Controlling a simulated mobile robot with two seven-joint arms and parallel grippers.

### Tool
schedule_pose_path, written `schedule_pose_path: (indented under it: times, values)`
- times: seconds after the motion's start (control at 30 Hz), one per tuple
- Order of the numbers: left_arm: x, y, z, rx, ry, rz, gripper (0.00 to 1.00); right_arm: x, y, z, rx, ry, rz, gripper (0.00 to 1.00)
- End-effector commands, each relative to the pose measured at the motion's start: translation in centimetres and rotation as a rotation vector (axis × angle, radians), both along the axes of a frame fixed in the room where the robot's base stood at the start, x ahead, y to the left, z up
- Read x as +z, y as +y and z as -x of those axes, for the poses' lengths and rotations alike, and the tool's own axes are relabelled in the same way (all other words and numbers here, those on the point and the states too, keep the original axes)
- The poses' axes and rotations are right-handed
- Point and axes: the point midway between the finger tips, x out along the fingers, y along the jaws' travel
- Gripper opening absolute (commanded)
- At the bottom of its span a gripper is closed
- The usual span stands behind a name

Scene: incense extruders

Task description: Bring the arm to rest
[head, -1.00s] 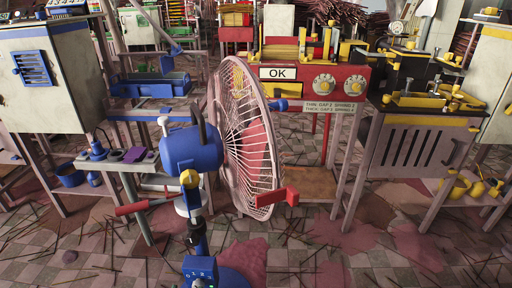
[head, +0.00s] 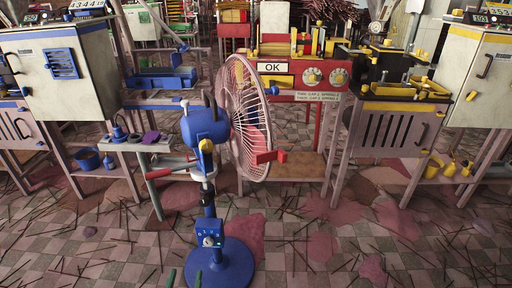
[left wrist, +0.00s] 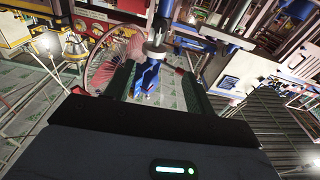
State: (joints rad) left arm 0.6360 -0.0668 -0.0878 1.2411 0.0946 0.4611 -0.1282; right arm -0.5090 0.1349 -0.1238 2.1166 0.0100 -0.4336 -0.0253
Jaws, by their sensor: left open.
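My left gripper (head: 185,279) shows at the bottom edge of the head view as two dark green fingertips, apart, with nothing seen between them. In the left wrist view, its two dark fingers (left wrist: 156,88) are spread, and blue parts of the fan show beyond the gap. The standing fan (head: 208,125) is upright in front of the gripper, with a blue motor, a pink wire cage (head: 246,115) and a round blue base (head: 222,264). The fingertips look clear of the base in the picture. Most of my left arm is hidden. My right gripper is not in view.
Behind the fan stand a red machine with an OK sign (head: 270,67), a white cabinet (head: 62,68) at the left and a yellow-topped bench (head: 405,105) at the right. Thin sticks and pink patches litter the tiled floor (head: 110,260). The foreground floor has room.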

Motion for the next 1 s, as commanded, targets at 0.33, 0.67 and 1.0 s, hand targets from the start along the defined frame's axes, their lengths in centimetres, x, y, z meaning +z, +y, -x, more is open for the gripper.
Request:
schedule_pose_path:
  times: [0.33,0.67,1.0]
  values:
    - [1.6,0.7,9.2,-0.039,0.215,-0.025,0.55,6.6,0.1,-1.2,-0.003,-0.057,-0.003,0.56]
    - [5.0,1.2,22.0,-0.092,0.512,-0.050,0.55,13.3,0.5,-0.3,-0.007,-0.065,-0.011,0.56]
    - [13.8,1.4,33.4,-0.141,0.763,-0.075,0.55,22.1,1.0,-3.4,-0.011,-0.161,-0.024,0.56]
